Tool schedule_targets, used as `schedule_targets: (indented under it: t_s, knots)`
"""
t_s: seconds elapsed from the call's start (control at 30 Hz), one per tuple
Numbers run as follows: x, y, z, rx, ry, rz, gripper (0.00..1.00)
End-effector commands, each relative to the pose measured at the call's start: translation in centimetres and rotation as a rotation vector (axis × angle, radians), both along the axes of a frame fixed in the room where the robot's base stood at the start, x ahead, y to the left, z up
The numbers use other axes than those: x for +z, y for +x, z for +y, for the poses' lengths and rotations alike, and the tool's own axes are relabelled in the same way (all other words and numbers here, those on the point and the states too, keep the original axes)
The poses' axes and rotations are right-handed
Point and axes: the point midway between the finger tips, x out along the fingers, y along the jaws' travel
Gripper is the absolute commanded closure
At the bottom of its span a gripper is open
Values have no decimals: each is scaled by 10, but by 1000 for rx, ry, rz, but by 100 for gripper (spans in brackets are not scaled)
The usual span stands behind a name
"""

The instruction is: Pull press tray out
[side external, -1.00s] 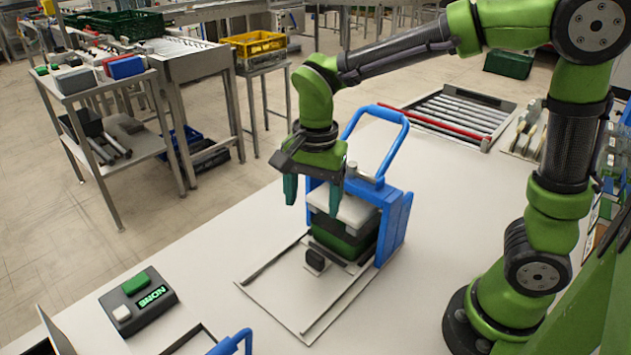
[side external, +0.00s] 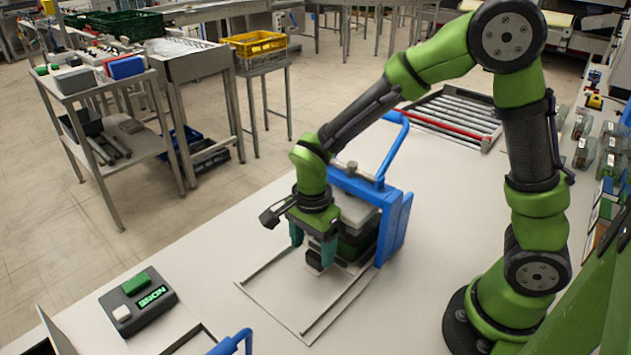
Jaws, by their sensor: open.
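The blue press (side external: 397,228) stands on the white table, its blue lever handle (side external: 394,150) raised. Its dark green tray (side external: 352,247) is under the pale press plate (side external: 357,210), partly hidden by my gripper. A flat base plate with two dark rails (side external: 340,303) extends in front of the press. My gripper (side external: 313,258) points down at the front of the tray, its teal fingers apart. The small black tray handle is mostly hidden behind and between the fingers; whether they touch it I cannot tell.
A dark box with a green button and a display reading NONE (side external: 140,300) sits at the front left. A roller conveyor (side external: 450,118) lies behind the press. Another blue handle (side external: 232,343) shows at the bottom edge.

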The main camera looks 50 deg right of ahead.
Motion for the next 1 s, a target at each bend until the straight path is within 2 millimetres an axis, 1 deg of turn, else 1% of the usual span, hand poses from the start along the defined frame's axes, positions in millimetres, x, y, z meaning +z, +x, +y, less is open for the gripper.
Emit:
schedule_targets:
  t_s: [0.03,0.1,0.23,0.4,0.6,0.63,1.0]
  knots:
    - [-10,-1,-1,-1,-1,6,28]
    - [-20,-1,0,-1,-1,5,28]
    - [-33,-1,0,-1,0,3,28]
    - [-39,0,0,0,1,0,28]
    - [-39,0,0,0,1,0,28]
    - [-39,0,0,0,1,0,29]
    - [-38,0,0,0,1,0,86]
